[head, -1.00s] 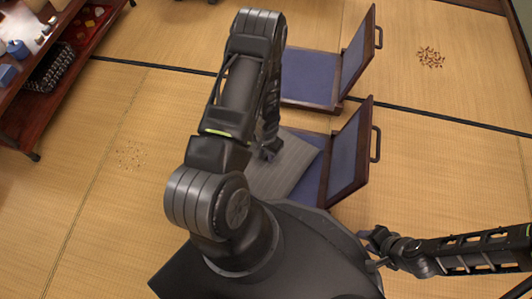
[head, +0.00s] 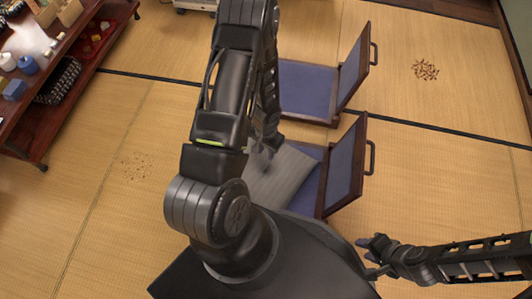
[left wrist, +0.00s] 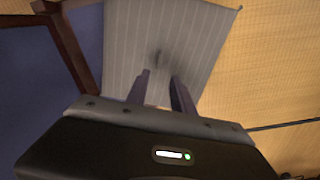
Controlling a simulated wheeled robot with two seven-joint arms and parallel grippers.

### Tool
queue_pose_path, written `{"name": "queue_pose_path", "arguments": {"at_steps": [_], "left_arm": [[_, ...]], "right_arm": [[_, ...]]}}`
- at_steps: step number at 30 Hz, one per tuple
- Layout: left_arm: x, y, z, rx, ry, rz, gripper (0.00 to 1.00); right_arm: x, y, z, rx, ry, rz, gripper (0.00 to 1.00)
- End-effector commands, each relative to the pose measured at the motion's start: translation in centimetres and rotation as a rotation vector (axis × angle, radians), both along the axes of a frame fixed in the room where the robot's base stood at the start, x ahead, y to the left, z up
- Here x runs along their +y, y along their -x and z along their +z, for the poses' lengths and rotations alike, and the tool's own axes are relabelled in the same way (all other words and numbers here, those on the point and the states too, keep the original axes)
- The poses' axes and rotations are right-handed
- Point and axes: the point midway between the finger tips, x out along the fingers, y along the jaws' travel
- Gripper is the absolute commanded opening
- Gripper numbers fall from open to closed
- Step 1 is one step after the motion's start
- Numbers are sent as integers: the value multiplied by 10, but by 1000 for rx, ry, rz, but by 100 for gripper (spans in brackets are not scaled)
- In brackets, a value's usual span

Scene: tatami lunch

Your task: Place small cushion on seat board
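The small cushion (head: 285,178) is grey with thin stripes. In the head view it lies tilted over the left part of the nearer seat's blue seat board (head: 310,190). It also fills the middle of the left wrist view (left wrist: 200,35), where a small raised tab or dark mark shows. My left gripper (head: 262,152) is just over the cushion's far left part. In the left wrist view its fingers (left wrist: 163,82) stand apart, with cushion surface between and beyond them; whether they touch it is unclear. My right gripper (head: 366,256) is empty, with fingers apart, at lower right.
A second blue seat (head: 305,85) with an upright back stands just beyond. A dark wooden shelf (head: 75,65) with small items is at upper left. Crumbs (head: 137,165) and brown bits (head: 425,70) lie on the tatami, which is otherwise open at left and right.

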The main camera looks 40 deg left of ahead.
Motion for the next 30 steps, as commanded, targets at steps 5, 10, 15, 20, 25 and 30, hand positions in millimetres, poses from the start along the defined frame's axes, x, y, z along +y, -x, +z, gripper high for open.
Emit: {"name": "queue_pose_path", "arguments": {"at_steps": [5,10,15,20,25,30], "left_arm": [[0,0,3,0,0,-1,29],[0,0,3,-1,0,-1,29],[0,0,3,-1,0,0,29],[0,0,3,-1,0,0,29],[0,0,2,-1,0,0,29],[-32,1,2,-17,51,2,29]], "right_arm": [[0,0,1,1,0,0,34],[0,0,1,1,0,0,34],[0,0,1,1,0,0,34],[0,0,1,0,0,0,34],[0,0,1,0,0,0,34],[0,0,1,1,0,0,34]]}}
